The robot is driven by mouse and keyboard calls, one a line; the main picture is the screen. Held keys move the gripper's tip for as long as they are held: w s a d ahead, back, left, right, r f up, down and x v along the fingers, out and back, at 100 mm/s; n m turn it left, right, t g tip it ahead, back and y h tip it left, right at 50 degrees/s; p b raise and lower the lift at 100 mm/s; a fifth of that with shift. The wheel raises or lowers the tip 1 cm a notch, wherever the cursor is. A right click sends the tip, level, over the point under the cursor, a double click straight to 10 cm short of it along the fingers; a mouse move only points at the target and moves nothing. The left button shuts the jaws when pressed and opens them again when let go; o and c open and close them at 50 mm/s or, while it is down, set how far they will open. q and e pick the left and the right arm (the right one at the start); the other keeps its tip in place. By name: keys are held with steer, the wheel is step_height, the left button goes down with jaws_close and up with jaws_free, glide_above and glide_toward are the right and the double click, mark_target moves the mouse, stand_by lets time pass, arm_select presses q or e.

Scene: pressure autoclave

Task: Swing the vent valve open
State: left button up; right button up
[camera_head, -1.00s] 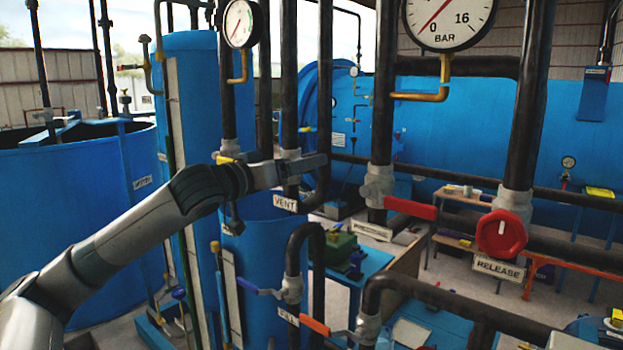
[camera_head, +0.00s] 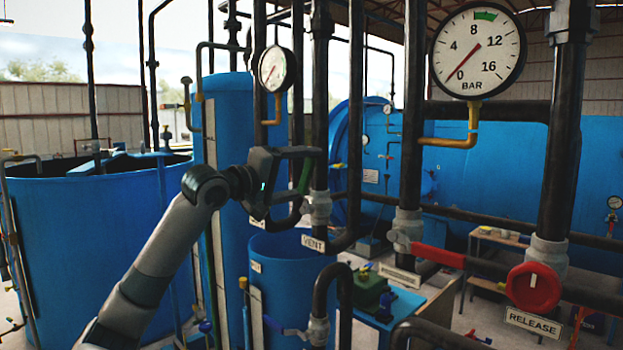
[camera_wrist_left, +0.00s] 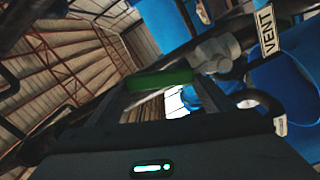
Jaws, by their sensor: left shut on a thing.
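The vent valve (camera_head: 318,207) sits on a black vertical pipe, above the white VENT label (camera_head: 313,243). Its green handle (camera_head: 306,176) stands steeply up beside the pipe, just above the valve body. My left gripper (camera_head: 312,153) is shut on this handle, up and left of the valve body. In the left wrist view, the green handle (camera_wrist_left: 160,80) runs across between the fingers towards the grey valve body (camera_wrist_left: 216,54), with the VENT label (camera_wrist_left: 267,32) beyond. The fingers hide part of the handle in the head view. My right gripper is not in view.
A large pressure gauge (camera_head: 477,48) hangs at upper right, its needle near 0. A red lever (camera_head: 437,256) and the red release knob (camera_head: 533,287) are to the right. Black pipes stand close around the valve. A blue tank (camera_head: 290,275) is below.

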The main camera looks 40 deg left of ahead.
arm_select(q)
steer(key=shift+w+a+r+n, duration=0.1)
steer(key=shift+a+r+n, duration=0.1)
steer(key=shift+a+n, duration=1.85)
steer(key=shift+n, duration=0.35)
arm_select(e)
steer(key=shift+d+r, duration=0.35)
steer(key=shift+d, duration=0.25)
arm_select(q)
steer(key=o, duration=1.2)
steer(key=shift+a, duration=0.1)
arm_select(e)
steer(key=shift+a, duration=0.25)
arm_select(q)
steer(key=shift+f, duration=0.1)
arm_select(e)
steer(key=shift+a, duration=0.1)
